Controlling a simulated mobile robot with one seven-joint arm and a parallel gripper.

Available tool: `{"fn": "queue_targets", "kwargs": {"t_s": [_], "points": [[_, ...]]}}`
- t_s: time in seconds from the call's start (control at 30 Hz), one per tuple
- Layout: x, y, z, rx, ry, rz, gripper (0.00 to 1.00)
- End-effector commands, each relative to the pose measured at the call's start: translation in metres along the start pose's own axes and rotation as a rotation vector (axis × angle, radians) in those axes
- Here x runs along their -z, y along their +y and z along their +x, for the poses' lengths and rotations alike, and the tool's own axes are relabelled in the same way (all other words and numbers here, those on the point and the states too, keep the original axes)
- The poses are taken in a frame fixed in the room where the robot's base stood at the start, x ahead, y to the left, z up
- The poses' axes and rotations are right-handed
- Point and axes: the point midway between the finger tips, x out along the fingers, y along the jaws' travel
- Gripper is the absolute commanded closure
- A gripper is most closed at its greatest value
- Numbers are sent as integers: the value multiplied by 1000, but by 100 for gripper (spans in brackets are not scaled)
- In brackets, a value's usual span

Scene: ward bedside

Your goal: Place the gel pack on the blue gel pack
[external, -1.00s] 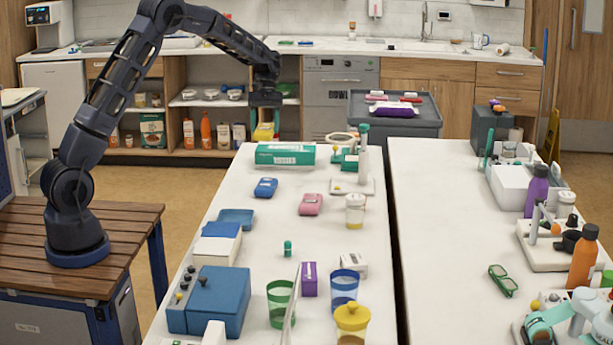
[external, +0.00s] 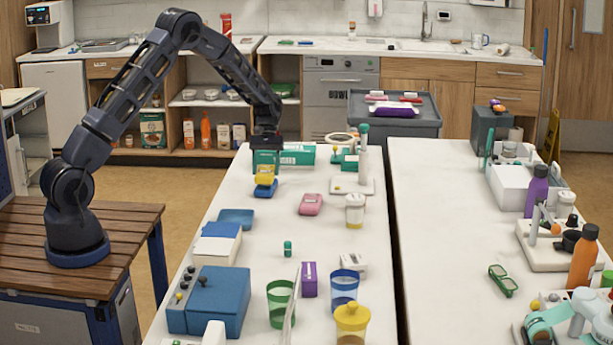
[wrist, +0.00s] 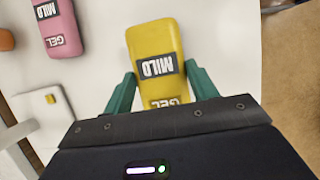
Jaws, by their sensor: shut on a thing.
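A yellow gel pack (external: 264,174) is held between the fingers of my gripper (external: 265,168), directly above the blue gel pack (external: 265,190) on the white table. In the external view the yellow pack's lower edge meets or nearly meets the blue pack; I cannot tell whether they touch. In the wrist view the yellow gel pack (wrist: 155,55), with a MILD label, sits between the green fingers of my gripper (wrist: 162,92). The blue pack is hidden there. A pink gel pack (external: 311,204) lies to the right, also seen in the wrist view (wrist: 58,28).
A green and white box (external: 298,154) lies just behind my gripper. A white stand (external: 352,187) and a yellow-based jar (external: 355,212) are to the right. A blue tray (external: 237,217) lies in front. The table around the pink pack is mostly clear.

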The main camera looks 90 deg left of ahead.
Motion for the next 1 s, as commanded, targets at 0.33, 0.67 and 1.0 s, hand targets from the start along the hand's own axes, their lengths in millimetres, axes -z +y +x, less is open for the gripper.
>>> {"fn": "queue_targets", "kwargs": {"t_s": [0.33, 0.67, 1.0], "points": [[6, 0, 14, -1, 0, 0, 71], [7, 0, 17, 0, 0, 0, 20], [6, 0, 12, -1, 1, 0, 20]]}}
